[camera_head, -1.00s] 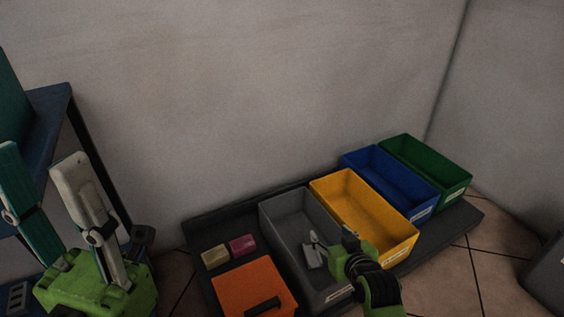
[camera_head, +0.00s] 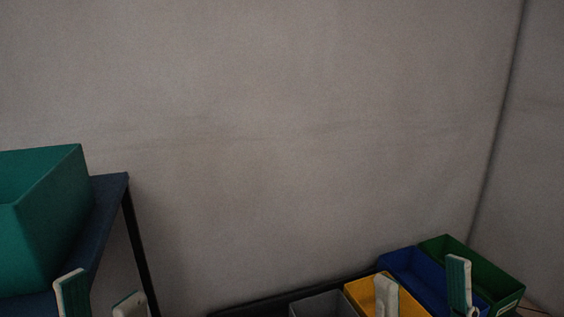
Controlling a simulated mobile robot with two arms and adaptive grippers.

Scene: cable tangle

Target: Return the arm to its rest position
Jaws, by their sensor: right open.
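My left gripper (camera_head: 101,298) shows at the bottom left edge, with its two pale fingertips apart and nothing seen between them. My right gripper (camera_head: 423,290) shows at the bottom right, with its two pale, teal-sided fingers spread apart and empty. Its fingers stand in front of the yellow bin (camera_head: 358,294) and the green bin (camera_head: 452,252) in the picture. The rest of both grippers and both arms is below the frame.
A blue bin (camera_head: 408,272) stands between the yellow and green bins, and a grey bin (camera_head: 325,304) is left of the yellow one. They sit on a dark tray (camera_head: 268,304). A teal bin (camera_head: 50,205) stands on a dark blue shelf (camera_head: 110,205). A bare wall fills the middle.

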